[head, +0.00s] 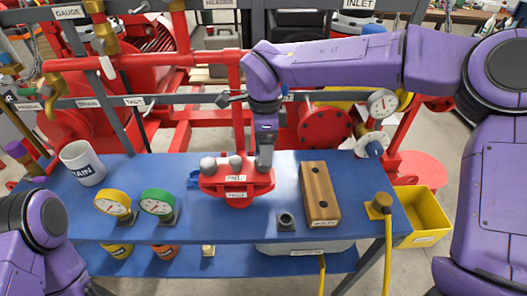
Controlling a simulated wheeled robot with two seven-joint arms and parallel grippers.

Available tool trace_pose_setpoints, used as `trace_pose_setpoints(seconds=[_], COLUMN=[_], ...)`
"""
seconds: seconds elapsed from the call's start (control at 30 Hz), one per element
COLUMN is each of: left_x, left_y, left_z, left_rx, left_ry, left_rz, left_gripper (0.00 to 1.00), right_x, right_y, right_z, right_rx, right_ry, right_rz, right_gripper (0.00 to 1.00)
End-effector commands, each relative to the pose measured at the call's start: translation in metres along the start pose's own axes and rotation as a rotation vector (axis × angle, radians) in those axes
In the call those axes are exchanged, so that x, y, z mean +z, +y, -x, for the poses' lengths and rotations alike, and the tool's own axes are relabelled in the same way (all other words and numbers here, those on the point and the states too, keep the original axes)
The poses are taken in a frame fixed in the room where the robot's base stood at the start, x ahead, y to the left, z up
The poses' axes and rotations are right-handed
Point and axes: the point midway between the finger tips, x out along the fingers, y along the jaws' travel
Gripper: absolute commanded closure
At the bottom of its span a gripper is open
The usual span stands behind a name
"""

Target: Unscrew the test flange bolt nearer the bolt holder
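The red test flange (236,187) sits on the blue bench, with small white labels on its front. Two grey rounded bolt heads, the left one (208,166) and the middle one (235,162), stand on its top. My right arm reaches in from the right and points down, with its gripper (265,165) at the flange's right end. Its fingertips and anything between them are hidden or too small to tell. A wooden block (319,190), likely the bolt holder, lies right of the flange; its front label is unreadable. My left arm shows at lower left, its gripper out of view.
The blue bench (180,222) also holds a white drain cup (82,163), a yellow gauge (113,204), a green gauge (158,204) and a small dark socket-like part (286,220). Red pipework (190,60) stands behind. A yellow bin (426,214) is at right.

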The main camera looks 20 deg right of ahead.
Motion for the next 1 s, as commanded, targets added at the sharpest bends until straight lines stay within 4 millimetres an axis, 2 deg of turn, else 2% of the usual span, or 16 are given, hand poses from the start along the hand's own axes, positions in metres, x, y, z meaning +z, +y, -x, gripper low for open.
trace_pose_setpoints(seconds=[0.1,0.3,0.63,0.8,0.83,0.87,0.9,0.97,1.0], left_x=[-0.002,-0.003,-0.003,-0.003,-0.003,-0.003,-0.003,-0.003,-0.003], left_y=[0.0,0.0,0.0,0.0,0.0,0.0,0.0,0.0,0.0], left_z=[0.004,0.006,0.006,0.006,0.006,0.006,0.006,0.006,0.006], left_rx=[0.0,0.0,0.0,0.0,0.0,0.0,0.0,0.0,0.0], left_ry=[0.0,0.001,0.001,0.001,0.001,0.001,0.001,0.001,0.001], left_rz=[0.0,0.0,0.0,0.0,0.0,0.0,0.0,0.0,0.0], left_gripper=[0.57,0.57,0.57,0.57,0.57,0.57,0.57,0.57,0.57], right_x=[0.0,0.0,-0.001,-0.001,-0.001,-0.001,-0.001,-0.001,-0.001], right_y=[0.001,0.0,0.0,0.0,0.0,0.0,0.0,0.0,0.0], right_z=[-0.025,-0.053,-0.06,-0.059,-0.059,-0.059,-0.059,-0.059,-0.059], right_rx=[0.004,0.001,0.0,0.0,0.0,0.0,0.0,0.0,0.0], right_ry=[0.002,0.002,0.002,0.002,0.002,0.002,0.002,0.002,0.002], right_rz=[0.001,0.0,0.0,0.0,0.0,0.0,0.0,0.0,0.0], right_gripper=[0.23,0.23,0.23,0.79,0.86,0.86,0.63,0.82,0.85])
